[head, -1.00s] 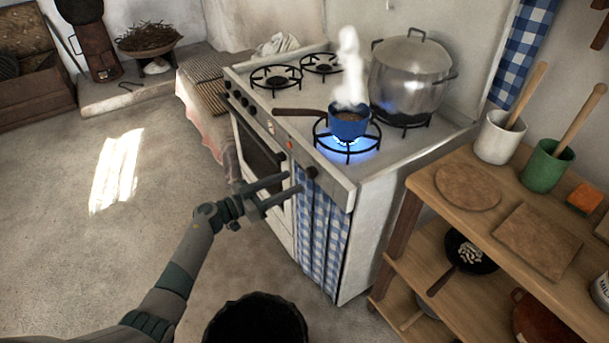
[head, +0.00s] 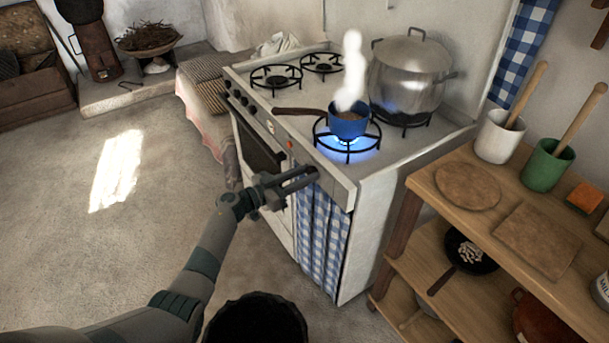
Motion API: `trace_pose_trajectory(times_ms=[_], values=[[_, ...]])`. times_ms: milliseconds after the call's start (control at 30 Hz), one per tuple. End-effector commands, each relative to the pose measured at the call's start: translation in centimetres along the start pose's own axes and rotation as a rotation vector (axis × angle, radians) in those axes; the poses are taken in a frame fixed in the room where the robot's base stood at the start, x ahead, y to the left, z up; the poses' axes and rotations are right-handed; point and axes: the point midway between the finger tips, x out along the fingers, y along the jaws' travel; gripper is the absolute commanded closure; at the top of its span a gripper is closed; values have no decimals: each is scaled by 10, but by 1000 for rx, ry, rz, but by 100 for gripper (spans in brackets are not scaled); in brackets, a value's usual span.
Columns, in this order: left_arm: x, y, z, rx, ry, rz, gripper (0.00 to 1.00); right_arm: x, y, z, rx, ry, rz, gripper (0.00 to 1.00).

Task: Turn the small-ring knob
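The white stove (head: 345,190) has a row of knobs along its front panel. In the earlier head view a dark knob shows at the right end of the panel; now my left gripper (head: 315,172) covers that spot, its fingertips at the panel. Its two fingers look close together, with a narrow gap. The knob is hidden, so I cannot tell whether they grip it or are only around it. A small blue pot (head: 348,126) steams on the front right burner (head: 347,149), which burns with a blue flame. My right gripper is out of view.
A large metal pot (head: 408,75) stands on the back right burner. The blue pot's handle (head: 298,111) points left over the stovetop. A blue checked curtain (head: 320,235) hangs below the panel. A wooden shelf unit (head: 475,215) stands at the right. The floor at left is open.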

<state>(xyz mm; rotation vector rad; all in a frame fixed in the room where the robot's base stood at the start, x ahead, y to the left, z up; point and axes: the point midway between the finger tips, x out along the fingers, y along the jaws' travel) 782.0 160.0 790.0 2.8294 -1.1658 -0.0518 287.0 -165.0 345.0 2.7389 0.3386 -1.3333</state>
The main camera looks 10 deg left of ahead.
Motion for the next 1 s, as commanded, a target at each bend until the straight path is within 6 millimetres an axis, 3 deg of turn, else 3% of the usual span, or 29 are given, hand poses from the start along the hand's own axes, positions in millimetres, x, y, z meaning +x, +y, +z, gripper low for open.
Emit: trace_pose_trajectory(times_ms=[567, 900, 1000], values=[[-1, 0, 1, 93, -2, -1, 92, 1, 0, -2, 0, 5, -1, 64], [-1, -1, 1, 341, -2, 0, 92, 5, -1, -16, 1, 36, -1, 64], [-1, 0, 2, 434, -2, 1, 92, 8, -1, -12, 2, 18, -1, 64]])
